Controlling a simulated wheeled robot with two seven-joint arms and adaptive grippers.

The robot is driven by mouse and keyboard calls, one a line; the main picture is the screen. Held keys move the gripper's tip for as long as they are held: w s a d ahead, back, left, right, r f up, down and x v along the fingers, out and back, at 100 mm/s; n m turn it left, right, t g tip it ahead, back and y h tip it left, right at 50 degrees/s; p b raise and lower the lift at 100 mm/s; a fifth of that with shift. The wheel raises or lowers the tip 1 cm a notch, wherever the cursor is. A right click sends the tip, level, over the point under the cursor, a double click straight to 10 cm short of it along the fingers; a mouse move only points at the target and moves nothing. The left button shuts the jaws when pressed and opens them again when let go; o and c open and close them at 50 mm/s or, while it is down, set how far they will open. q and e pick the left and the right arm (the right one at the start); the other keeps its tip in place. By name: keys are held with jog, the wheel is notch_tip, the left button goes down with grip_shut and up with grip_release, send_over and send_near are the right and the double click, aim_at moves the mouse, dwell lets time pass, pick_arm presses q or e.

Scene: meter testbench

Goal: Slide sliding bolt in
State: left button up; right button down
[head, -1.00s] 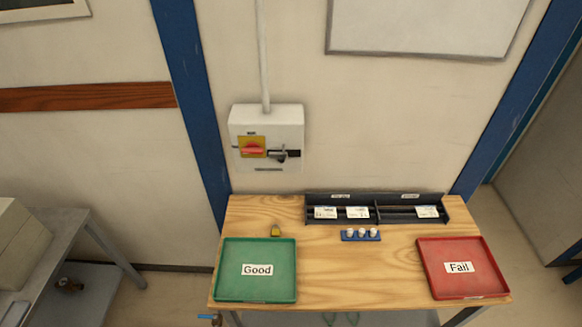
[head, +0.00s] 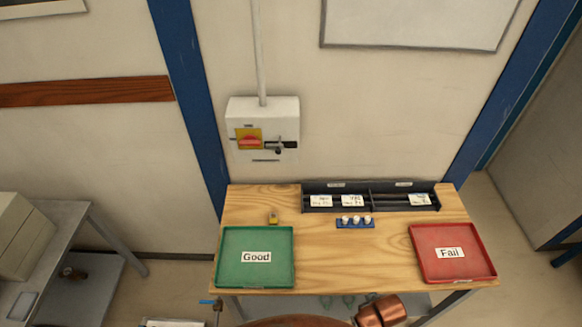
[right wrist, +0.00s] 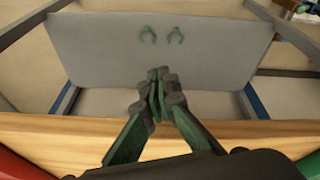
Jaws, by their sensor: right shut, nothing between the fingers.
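The sliding bolt (head: 281,148) is a small dark bar on the front of a white switch box (head: 262,110) on the wall, right of a red knob on a yellow plate (head: 249,140). It is too small to tell how far it is slid. My right gripper (right wrist: 160,75) shows in the right wrist view, its green, dark-tipped fingers together and empty. It is by the wooden bench edge, far from the bolt, which is out of that view. Neither gripper shows in the head view.
The wooden bench (head: 350,262) below the box holds a green Good tray (head: 225,262), a red Fail tray (head: 485,268), a small yellow padlock (head: 273,218), a blue holder with white pieces (head: 355,224) and a dark card rack (head: 370,187). The wall before the box is clear.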

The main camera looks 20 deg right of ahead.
jog(key=w+d+v, duration=0.1)
jog(key=v, duration=0.7)
jog(key=w+a+r+m+t, duration=0.1)
jog(key=w, duration=0.2)
jog(key=w+a+r+m+t, duration=0.1)
jog(key=w, duration=0.2)
jog(key=w+a+r+m+t+y, duration=0.1)
jog(key=w, duration=0.3)
jog(key=shift+a+t, duration=0.1)
jog(key=shift+t, duration=0.2)
jog(key=w+a+r+m+t+y, duration=0.2)
jog(key=w+r+m+t, duration=0.3)
jog(key=w+r, duration=0.6)
jog(key=w+a+r+m+t+y, duration=0.2)
jog(key=w+a+r+m+t, duration=0.3)
jog(key=w+r+m, duration=0.3)
notch_tip(320, 180, up, 7)
jog(key=w+t, duration=0.1)
jog(key=w, duration=0.2)
jog(key=shift+t+y, duration=0.3)
jog(key=shift+y, duration=0.1)
jog(key=shift+r, duration=0.15)
